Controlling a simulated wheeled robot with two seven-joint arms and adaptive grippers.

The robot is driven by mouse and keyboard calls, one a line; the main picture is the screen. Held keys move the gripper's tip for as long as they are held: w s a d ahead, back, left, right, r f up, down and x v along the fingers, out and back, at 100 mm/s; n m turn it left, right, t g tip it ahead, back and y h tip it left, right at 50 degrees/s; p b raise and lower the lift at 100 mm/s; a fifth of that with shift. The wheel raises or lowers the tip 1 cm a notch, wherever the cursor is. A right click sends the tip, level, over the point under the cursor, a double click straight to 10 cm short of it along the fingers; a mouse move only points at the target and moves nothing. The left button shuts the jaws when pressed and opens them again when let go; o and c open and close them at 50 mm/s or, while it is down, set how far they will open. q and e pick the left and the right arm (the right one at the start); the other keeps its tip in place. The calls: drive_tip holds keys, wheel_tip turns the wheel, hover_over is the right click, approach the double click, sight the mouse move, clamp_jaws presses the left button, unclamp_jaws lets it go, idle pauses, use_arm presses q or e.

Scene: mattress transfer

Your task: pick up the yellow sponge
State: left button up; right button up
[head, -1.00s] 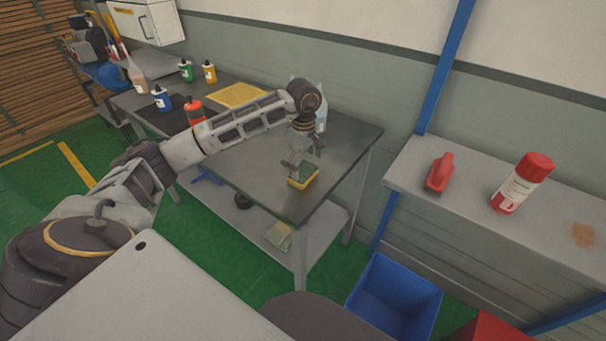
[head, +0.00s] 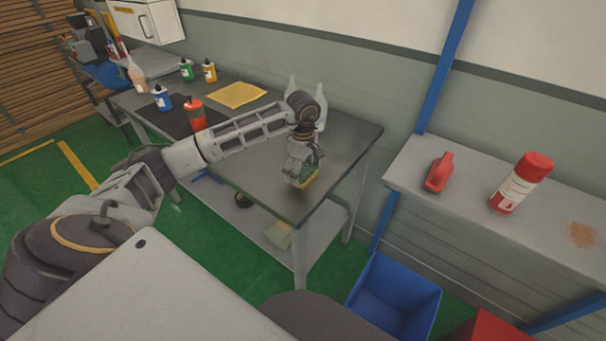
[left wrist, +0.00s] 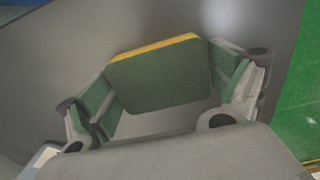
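The yellow sponge (left wrist: 155,75) has a green top face and a yellow side. I cannot tell whether the sponge still touches the tabletop. My right gripper is not in view.
On the table are a yellow cloth (head: 236,94), a red bottle (head: 195,114), several small bottles and clear bottles behind my wrist. A grey shelf at right holds a red-capped can (head: 521,183) and a red object (head: 439,172). A blue bin (head: 395,297) stands below.

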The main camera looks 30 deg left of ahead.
sight(303, 170)
use_arm(q)
drive_tip(key=shift+c, duration=1)
drive_tip(key=shift+r, duration=0.2)
wheel_tip(303, 170, up, 8)
drive_tip(key=shift+f+b, duration=0.2)
drive_tip(key=shift+b, duration=0.15)
drive_tip(key=shift+r, duration=1)
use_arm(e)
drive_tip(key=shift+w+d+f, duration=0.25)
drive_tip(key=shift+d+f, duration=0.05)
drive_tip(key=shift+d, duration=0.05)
use_arm(q)
drive_tip(key=shift+o, duration=0.2)
drive_tip(key=shift+c, duration=1.4)
drive_tip(key=shift+d, duration=0.15)
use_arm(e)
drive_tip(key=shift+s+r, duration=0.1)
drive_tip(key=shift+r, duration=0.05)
